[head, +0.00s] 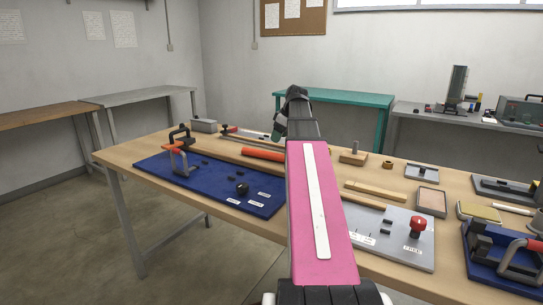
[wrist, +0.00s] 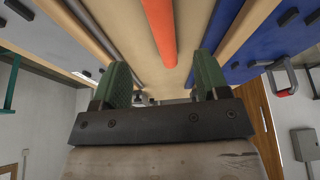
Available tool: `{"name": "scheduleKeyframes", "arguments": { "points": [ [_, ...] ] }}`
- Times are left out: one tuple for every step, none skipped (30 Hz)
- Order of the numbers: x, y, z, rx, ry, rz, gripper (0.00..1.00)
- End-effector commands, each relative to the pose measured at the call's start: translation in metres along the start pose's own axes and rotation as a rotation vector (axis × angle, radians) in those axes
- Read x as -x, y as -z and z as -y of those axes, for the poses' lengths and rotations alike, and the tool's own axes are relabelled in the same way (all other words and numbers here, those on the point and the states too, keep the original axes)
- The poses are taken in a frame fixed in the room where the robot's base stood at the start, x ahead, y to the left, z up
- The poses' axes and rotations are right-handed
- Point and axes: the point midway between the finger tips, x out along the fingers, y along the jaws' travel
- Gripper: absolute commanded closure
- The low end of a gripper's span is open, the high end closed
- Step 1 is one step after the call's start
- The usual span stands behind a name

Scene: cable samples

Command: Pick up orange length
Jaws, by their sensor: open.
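The orange length (head: 262,154) lies on the wooden table, partly hidden behind my pink arm link in the head view. In the wrist view the orange length (wrist: 162,28) runs from the top edge down toward the gap between the fingers. My gripper (wrist: 163,80) is open, with two green ribbed fingers and nothing between them. In the head view my gripper (head: 279,128) appears at the far end of my arm, mostly hidden by the wrist; its height above the table is hard to tell.
A blue board (head: 220,183) with an orange-handled clamp (head: 180,158) lies left of the orange length. A grey panel with a red knob (head: 418,224) lies right of my arm. Long strips (head: 240,136) lie behind the length. A wooden block (head: 353,157) stands right of it.

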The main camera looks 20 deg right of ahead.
Motion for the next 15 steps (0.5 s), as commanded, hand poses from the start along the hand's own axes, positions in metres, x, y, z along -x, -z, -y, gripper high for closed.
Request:
{"name": "scheduleKeyframes", "arguments": {
  "points": [
    [-0.006, 0.000, 0.001, 0.000, 0.002, 0.001, 0.32],
    [-0.011, 0.000, 0.001, 0.000, 0.002, 0.001, 0.32],
    [-0.016, 0.000, 0.001, 0.000, 0.002, 0.001, 0.32],
    [-0.021, -0.001, 0.001, 0.000, 0.002, 0.001, 0.32],
    [-0.025, 0.000, 0.001, 0.000, 0.002, 0.001, 0.32],
    [-0.031, 0.000, 0.001, 0.001, 0.002, 0.001, 0.32],
    [-0.035, 0.000, 0.001, 0.001, 0.002, 0.001, 0.32],
    [-0.038, 0.000, 0.001, 0.001, 0.002, 0.001, 0.32],
    [-0.041, 0.000, 0.001, 0.001, 0.001, 0.001, 0.32],
    [-0.043, 0.000, 0.001, 0.000, 0.001, 0.001, 0.32],
    [-0.045, 0.000, 0.001, 0.000, 0.001, 0.001, 0.32],
    [-0.046, -0.001, 0.001, 0.000, 0.000, 0.001, 0.32],
    [-0.047, -0.001, 0.001, 0.000, 0.000, 0.001, 0.32],
    [-0.048, -0.001, 0.001, 0.000, 0.000, 0.001, 0.32],
    [-0.050, -0.001, 0.001, 0.000, 0.001, 0.001, 0.32]
  ]
}}
